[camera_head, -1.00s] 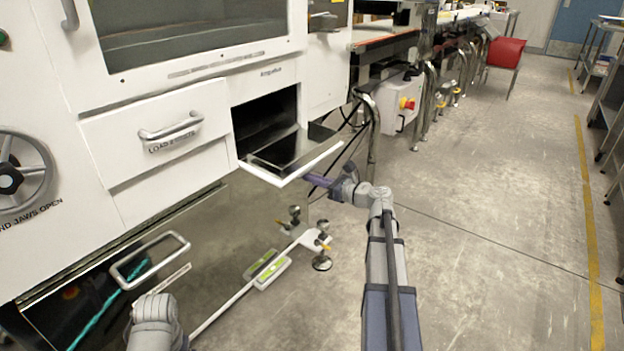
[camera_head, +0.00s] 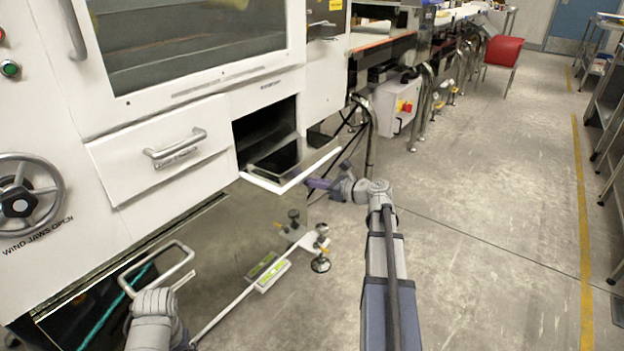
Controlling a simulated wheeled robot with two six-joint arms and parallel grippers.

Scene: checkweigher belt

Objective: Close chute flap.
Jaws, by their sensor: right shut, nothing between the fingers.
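The chute flap (camera_head: 277,187) is a white-edged panel with a dark inner face at the foot of a dark square opening (camera_head: 262,128) in the white machine front. It stands open, sticking out from the machine. My right gripper (camera_head: 316,184) has purple fingers, shut and empty. It is just below and to the right of the flap's outer edge. I cannot tell whether it touches the flap. My left arm shows at the bottom left, but its gripper is not visible.
A drawer with a handle (camera_head: 178,146) is left of the opening, and a handwheel (camera_head: 20,203) is farther left. A machine foot (camera_head: 320,263) stands on the floor below the flap.

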